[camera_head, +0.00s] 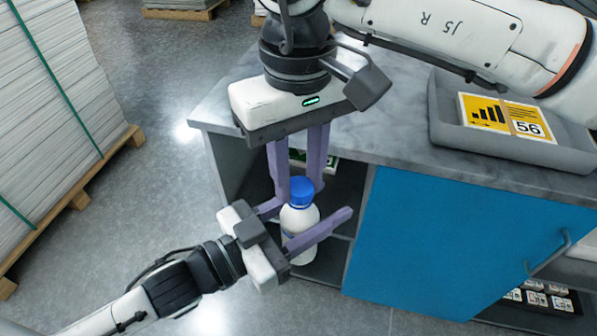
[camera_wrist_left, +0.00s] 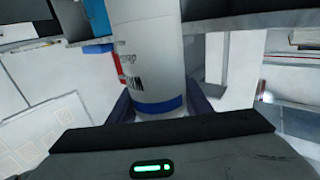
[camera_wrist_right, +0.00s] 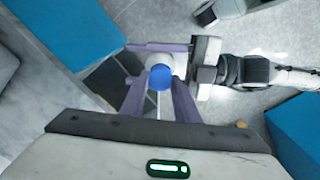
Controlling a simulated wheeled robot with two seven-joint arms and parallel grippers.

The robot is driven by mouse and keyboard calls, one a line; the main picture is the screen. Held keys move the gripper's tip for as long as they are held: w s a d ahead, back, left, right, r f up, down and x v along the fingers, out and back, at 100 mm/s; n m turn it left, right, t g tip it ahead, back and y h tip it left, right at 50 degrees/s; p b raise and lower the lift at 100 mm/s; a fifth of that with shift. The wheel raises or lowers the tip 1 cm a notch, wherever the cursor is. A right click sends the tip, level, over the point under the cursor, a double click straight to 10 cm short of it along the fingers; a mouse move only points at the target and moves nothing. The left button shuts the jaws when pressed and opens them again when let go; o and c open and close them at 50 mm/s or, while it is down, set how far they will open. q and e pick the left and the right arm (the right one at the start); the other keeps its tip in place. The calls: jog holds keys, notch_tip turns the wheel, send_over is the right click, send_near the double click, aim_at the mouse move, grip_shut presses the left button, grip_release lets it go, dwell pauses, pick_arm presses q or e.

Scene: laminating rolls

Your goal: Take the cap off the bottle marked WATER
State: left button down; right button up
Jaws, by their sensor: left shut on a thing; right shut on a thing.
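A white bottle (camera_head: 299,222) with a blue cap (camera_head: 302,190) is held upright in front of the cabinet. My left gripper (camera_head: 312,212) comes in from the lower left and is shut on the bottle's body. Dark lettering shows sideways on the bottle (camera_wrist_left: 150,52) in the left wrist view, too partial to read surely. My right gripper (camera_head: 304,184) points down from above, its purple fingers shut on the cap. The right wrist view shows the cap (camera_wrist_right: 160,77) between those fingers, over the bottle's white top. The cap appears seated on the neck.
A grey-topped cabinet (camera_head: 400,158) with a blue door (camera_head: 440,243) stands behind and right of the bottle. A grey tray (camera_head: 445,132) with a yellow sign marked 56 (camera_head: 507,117) is on top. Stacked sheets on a pallet (camera_head: 60,95) stand at the left. Floor is open between.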

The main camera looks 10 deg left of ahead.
jog(key=shift+w+r, duration=0.1)
jog(key=shift+r, duration=0.1)
jog(key=shift+r, duration=0.9)
